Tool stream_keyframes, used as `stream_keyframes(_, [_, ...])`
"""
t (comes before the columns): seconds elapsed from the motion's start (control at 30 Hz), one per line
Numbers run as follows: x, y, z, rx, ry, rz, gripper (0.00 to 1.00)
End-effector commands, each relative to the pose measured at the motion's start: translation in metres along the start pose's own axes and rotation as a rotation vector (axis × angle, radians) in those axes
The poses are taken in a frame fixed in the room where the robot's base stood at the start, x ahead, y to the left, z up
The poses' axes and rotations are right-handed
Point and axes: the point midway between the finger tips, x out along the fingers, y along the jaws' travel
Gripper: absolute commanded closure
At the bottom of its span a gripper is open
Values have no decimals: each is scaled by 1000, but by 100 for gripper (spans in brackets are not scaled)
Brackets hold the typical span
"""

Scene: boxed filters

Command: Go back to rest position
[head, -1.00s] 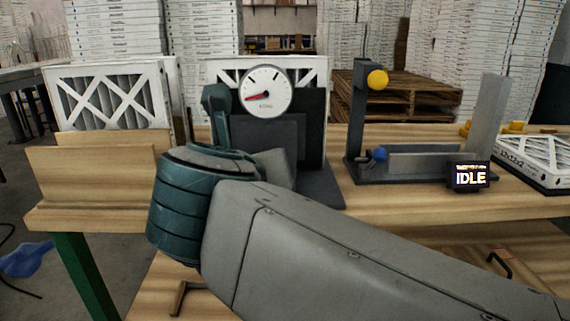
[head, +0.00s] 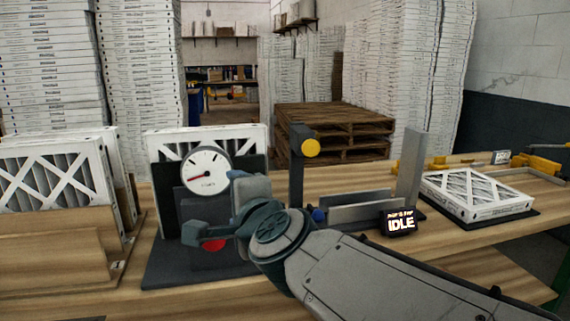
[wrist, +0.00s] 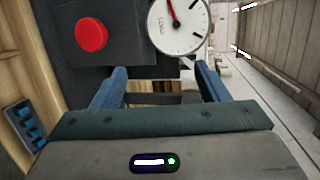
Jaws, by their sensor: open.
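My gripper (wrist: 158,84) shows in the wrist view with two blue fingers spread apart and nothing between them. It faces the dark test station, which has a white round dial (wrist: 180,24) and a red button (wrist: 91,35); the fingers appear apart from the button. In the head view my arm reaches in from the lower right and its end is in front of the station, whose dial (head: 207,170) and partly hidden red button (head: 213,245) show. The fingers are hard to make out there.
Boxed filters (head: 50,175) stand in a wooden rack at left, and one filter (head: 470,190) lies flat at right. Stacked boxes and pallets are behind the bench.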

Motion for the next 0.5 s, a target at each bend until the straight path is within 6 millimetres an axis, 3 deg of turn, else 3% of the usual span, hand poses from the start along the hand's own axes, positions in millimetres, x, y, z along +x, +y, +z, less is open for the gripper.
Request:
stream_keyframes(0.07, [-8,4,-16,-181,-29,87,32])
stream_keyframes(0.27, [-42,57,-60,-610,-150,390,32])
stream_keyframes(0.5, [-126,124,-124,-964,-356,828,32])
